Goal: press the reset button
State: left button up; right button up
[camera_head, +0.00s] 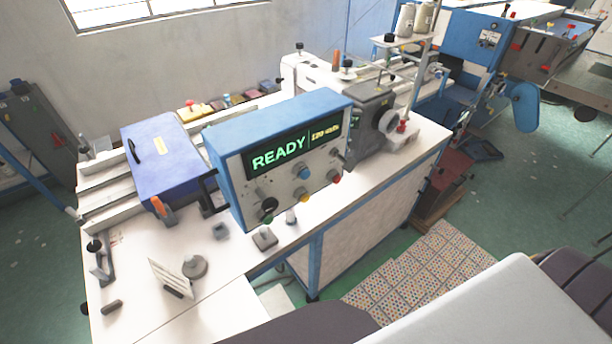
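A blue-framed control box (233,158) stands on the white machine table, its light front panel facing me. Its display (278,153) reads "READY" in green with smaller yellow text beside it. Below the display are a blue button (304,172), a yellow button (303,195), a red button (336,177), a black knob (269,204) and a green button (268,218). The labels are too small to read, so I cannot tell which is the reset button. Neither of my grippers is in view, and nothing covers the panel.
The white table (240,282) holds a blue case (165,160), a small grey block (264,239), a round grey knob piece (194,267) and a tilted white card (170,279). A sewing machine head (368,122) stands right of the box.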

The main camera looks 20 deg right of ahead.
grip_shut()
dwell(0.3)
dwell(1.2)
